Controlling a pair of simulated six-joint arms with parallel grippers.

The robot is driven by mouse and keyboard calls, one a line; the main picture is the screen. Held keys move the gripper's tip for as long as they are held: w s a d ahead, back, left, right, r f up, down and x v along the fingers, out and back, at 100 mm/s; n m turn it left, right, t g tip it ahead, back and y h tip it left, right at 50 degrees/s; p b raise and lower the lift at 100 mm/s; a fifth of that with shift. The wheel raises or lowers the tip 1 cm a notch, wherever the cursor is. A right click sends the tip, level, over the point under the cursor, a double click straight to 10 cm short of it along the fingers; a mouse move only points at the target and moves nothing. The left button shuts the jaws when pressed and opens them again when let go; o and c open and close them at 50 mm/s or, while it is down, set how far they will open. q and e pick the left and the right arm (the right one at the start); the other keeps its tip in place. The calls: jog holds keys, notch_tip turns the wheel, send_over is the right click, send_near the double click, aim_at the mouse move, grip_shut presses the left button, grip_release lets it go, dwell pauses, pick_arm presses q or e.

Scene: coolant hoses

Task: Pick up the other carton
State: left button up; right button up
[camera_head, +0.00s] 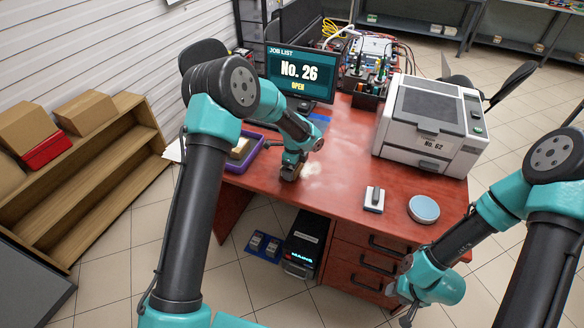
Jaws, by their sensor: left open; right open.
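Two brown cardboard cartons, one at the far left (27,127) and one beside it (86,112), sit on top of the wooden shelf at the left. My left gripper (290,175) is open over the red desk, right of the purple tray and well apart from those cartons. Its fingertips are small and partly hidden by the wrist, and I cannot tell whether something lies between them. My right gripper (406,314) is open and low in front of the desk drawers, away from any carton.
A purple tray (258,142) with a tan item lies on the red desk (330,190). A red box (47,150) is on the shelf.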

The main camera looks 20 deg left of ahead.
dwell(0.5)
pick_arm(q)
jog(key=c, duration=0.6)
jog(key=shift+c, duration=0.2)
jog(key=shift+r, duration=1.55)
jog(key=shift+s+d+r, duration=0.1)
jog(key=shift+s+r, duration=0.15)
jog(key=s+d+r, duration=0.1)
jog(key=s+d, duration=0.3)
jog(key=s, duration=1.1)
jog(key=shift+r, duration=0.15)
